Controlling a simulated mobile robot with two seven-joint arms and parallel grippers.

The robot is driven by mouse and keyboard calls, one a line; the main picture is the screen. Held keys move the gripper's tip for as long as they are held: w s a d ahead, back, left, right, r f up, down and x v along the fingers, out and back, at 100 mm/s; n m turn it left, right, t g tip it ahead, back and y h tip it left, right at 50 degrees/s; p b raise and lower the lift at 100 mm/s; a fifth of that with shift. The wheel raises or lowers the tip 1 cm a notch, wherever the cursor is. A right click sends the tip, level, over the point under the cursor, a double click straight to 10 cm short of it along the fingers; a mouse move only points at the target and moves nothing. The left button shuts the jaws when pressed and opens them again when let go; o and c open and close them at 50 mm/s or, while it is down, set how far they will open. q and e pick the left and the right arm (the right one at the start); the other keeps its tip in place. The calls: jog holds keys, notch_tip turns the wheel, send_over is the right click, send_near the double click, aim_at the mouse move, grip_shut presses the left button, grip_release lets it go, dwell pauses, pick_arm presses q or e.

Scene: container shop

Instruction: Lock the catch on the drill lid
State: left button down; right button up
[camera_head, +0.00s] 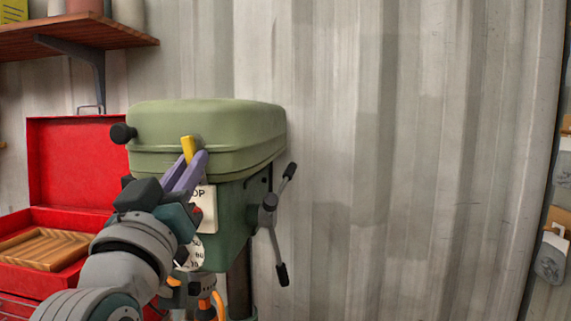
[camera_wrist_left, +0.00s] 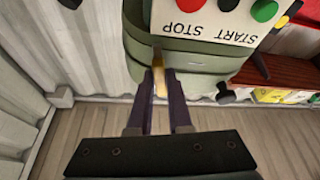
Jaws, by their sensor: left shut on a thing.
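The green drill lid (camera_head: 225,125) sits closed on top of the drill head (camera_head: 228,240), with a black knob (camera_head: 123,133) at its left. The yellow catch (camera_head: 188,147) is on the front of the lid, near its lower edge. My left gripper (camera_head: 196,160) reaches it from below, with its purple fingers shut on the catch. In the left wrist view the catch (camera_wrist_left: 159,82) shows between the two fingers (camera_wrist_left: 160,95), against the green lid (camera_wrist_left: 190,62). The fingers hide part of the catch, so I cannot tell whether it is locked. My right gripper is not in view.
A START/STOP panel (camera_wrist_left: 222,15) is close beside the fingers. The drill's feed handle (camera_head: 270,210) sticks out at the right. An open red toolbox (camera_head: 75,165) stands at the left, under a wooden shelf (camera_head: 85,32). Open space lies right of the drill before the corrugated wall (camera_head: 410,150).

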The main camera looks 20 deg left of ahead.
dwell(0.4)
pick_arm(q)
jog(key=m+h, duration=0.1)
jog(key=m, duration=0.1)
jog(key=m+h, duration=0.1)
jog(key=m, duration=0.1)
jog(key=shift+a+t, duration=0.3)
jog(key=shift+a, duration=0.05)
jog(key=c, duration=0.8)
grip_release()
jog(key=shift+c, duration=0.2)
jog(key=shift+s+f, duration=0.1)
